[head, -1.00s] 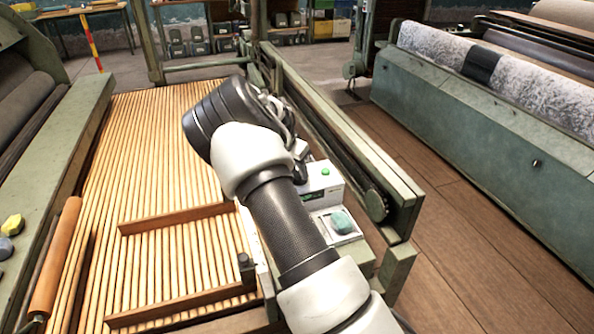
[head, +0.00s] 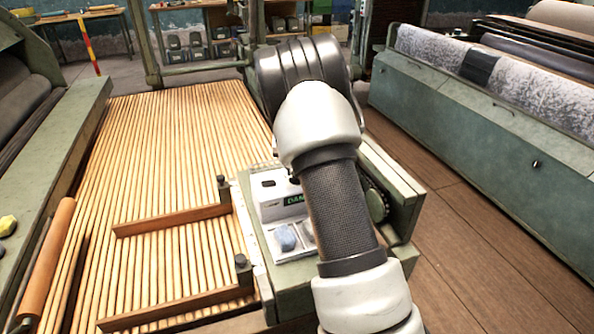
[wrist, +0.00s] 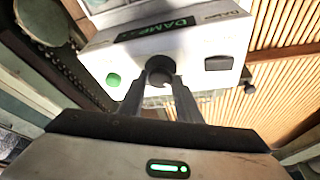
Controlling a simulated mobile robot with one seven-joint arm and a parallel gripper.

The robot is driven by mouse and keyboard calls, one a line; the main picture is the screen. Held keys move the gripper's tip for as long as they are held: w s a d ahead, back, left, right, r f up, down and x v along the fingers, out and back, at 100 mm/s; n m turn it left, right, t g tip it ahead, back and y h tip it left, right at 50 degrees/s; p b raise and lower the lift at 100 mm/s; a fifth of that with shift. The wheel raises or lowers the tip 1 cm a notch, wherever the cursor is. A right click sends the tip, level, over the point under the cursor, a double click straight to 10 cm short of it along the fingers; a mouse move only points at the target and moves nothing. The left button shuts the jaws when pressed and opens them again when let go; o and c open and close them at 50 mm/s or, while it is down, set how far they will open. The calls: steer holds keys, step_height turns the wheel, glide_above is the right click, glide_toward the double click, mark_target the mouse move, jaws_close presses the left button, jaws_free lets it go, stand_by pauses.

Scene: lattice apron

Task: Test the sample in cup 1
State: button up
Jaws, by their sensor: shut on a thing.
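A white tester box with a green DAMP label (head: 293,199) stands on the green side frame. It fills the top of the wrist view (wrist: 210,42), with a green button (wrist: 113,80) on one side and a dark slot on the other. My gripper (wrist: 160,76) is shut on a small dark round thing (wrist: 158,70) at the box's front face. I cannot tell whether this is a fixed knob or a loose piece. In the head view my arm hides the gripper. A blue-grey lump (head: 286,237) lies in a white cup of the tray beside the box. A second grey lump (head: 308,231) is partly hidden by my arm.
A slatted wooden lattice (head: 160,160) with brown rails (head: 175,221) spreads to the left.

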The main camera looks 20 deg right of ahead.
stand_by(0.4)
steer(key=o, duration=1)
steer(key=p+v, duration=0.3)
steer(key=v, duration=1.4)
steer(key=shift+r, duration=0.15)
